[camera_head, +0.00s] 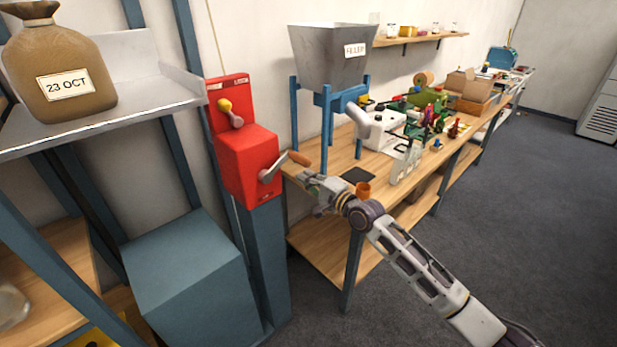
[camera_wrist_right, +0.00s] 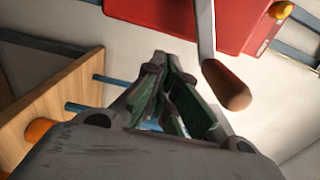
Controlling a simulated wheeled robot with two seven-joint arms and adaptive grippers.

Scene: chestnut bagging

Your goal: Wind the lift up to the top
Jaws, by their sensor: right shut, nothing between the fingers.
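The red lift winch box (camera_head: 248,165) stands on a blue post. Its metal crank (camera_head: 272,170) ends in a brown wooden handle (camera_head: 299,158) that points right. A yellow-knobbed lever (camera_head: 230,112) sits on the red plate above. My right gripper (camera_head: 312,184) is shut and empty, just below and right of the handle. In the right wrist view the handle (camera_wrist_right: 227,86) is to the right of the shut fingertips (camera_wrist_right: 168,62), apart from them in the picture. A sack marked 23 OCT (camera_head: 63,80) rests on the grey lift platform (camera_head: 150,92). My left gripper is not in view.
A wooden workbench (camera_head: 380,170) with a grey hopper (camera_head: 330,52) on a blue stand is to the right. The bench holds several machines and boxes. A blue-grey box (camera_head: 190,275) stands below the platform. The floor at right is clear.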

